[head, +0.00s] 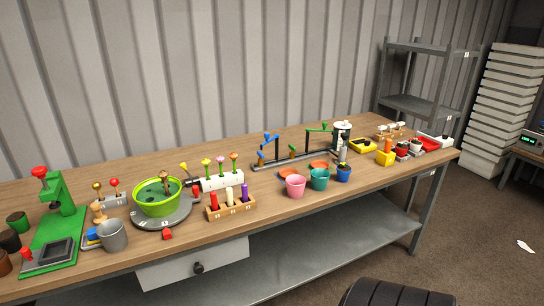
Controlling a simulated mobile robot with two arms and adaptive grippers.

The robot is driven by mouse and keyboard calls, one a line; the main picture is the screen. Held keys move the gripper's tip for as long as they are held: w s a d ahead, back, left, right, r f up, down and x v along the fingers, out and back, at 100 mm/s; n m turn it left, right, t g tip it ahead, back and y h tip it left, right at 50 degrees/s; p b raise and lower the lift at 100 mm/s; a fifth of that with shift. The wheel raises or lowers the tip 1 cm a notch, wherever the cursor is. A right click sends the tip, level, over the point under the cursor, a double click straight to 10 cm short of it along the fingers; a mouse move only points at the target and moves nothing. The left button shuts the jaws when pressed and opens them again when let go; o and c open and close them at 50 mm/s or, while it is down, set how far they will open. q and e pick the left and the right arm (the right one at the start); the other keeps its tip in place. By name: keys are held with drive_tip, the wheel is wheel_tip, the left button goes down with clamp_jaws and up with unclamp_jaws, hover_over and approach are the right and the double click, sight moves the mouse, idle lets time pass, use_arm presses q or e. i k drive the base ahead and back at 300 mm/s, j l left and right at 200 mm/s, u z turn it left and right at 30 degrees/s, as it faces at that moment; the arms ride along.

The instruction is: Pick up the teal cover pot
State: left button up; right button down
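The teal cover pot (319,181) stands upright near the front edge of the wooden workbench (268,211), right of the middle of the head view. A pink pot (295,187) stands close on its left. A small blue pot (343,174) with a plant in it stands close on its right. Orange-red saucers lie just behind these pots.
A black stand with blue and green arms (297,160) is behind the pots. A wooden block with upright pegs (230,208) is to their left. A yellow tray (363,146) is to the right. Bare bench lies between the peg block and the pink pot.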

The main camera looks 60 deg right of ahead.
sight(320, 176)
drive_tip(key=z, duration=2.15)
